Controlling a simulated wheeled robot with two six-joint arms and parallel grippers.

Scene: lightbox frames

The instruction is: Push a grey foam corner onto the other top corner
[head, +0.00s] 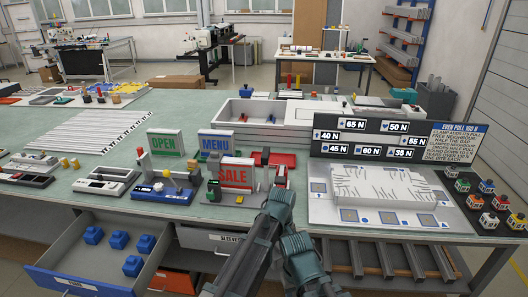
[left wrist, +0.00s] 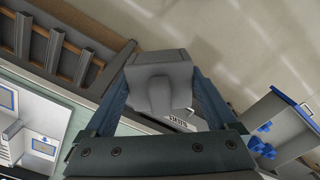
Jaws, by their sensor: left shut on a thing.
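My left gripper (left wrist: 158,72) is shut on a grey foam corner (left wrist: 160,92), a blocky piece with a rounded lump facing the left wrist camera. In the head view my left arm reaches up in front of the table, and the held piece cannot be made out there. The SALE lightbox frame (head: 236,174) stands upright on the table, just left of and beyond my arm. Its top corners are too small to tell apart. The MENU frame (head: 216,142) and OPEN frame (head: 166,143) stand behind and left of it. My right gripper is not in view.
Small coloured blocks (head: 487,200) sit at far right. An open drawer (head: 75,263) with blue pieces juts out at lower left. A white bin (head: 262,124) is at the back.

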